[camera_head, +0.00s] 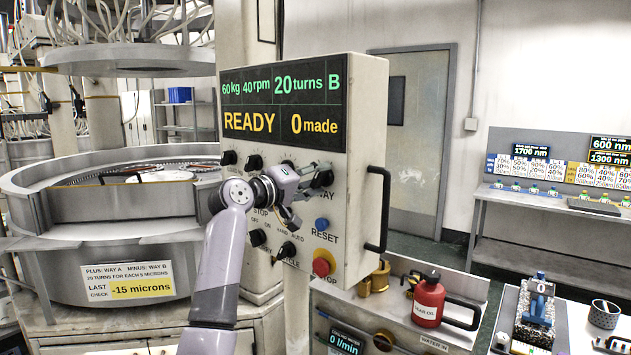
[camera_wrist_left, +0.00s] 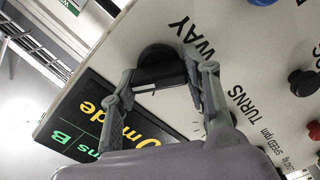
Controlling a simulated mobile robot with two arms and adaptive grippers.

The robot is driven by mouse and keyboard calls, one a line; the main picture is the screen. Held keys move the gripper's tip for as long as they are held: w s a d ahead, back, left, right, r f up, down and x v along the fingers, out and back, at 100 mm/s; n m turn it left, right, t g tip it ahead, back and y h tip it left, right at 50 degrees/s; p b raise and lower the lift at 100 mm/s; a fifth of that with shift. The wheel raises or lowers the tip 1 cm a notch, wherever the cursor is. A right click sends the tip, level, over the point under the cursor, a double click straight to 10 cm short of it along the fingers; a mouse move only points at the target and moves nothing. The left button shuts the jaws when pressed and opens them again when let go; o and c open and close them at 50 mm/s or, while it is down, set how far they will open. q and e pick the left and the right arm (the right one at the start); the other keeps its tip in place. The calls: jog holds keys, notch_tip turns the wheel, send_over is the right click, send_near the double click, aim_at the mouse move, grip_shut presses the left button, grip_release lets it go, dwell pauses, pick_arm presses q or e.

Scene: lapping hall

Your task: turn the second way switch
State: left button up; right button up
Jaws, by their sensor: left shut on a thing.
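The way switch (camera_head: 326,178) is a black knob on the upper right of the cream control panel (camera_head: 365,140), above the printed word WAY. It shows larger in the left wrist view (camera_wrist_left: 158,62), beside the same word. My left gripper (camera_head: 313,180) is at this knob. In the left wrist view, its two fingertips (camera_wrist_left: 159,72) are on either side of the knob, and it is shut on it. The display (camera_head: 285,108) reads 60 kg, 40 rpm, 20 turns B, READY and 0 made. My right gripper is not in view.
Other black knobs, a blue RESET button (camera_head: 322,224) and a red stop button (camera_head: 323,263) sit close below. A black handle (camera_head: 380,210) juts from the panel's right side. A red oil can (camera_head: 428,302) stands on the bench at lower right.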

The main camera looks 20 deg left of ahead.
pick_arm(q)
jog(key=shift+f, duration=0.15)
jog(key=o, duration=1.2)
jog(key=shift+c, duration=0.2)
jog(key=shift+s, duration=0.1)
jog(key=v, duration=1.2)
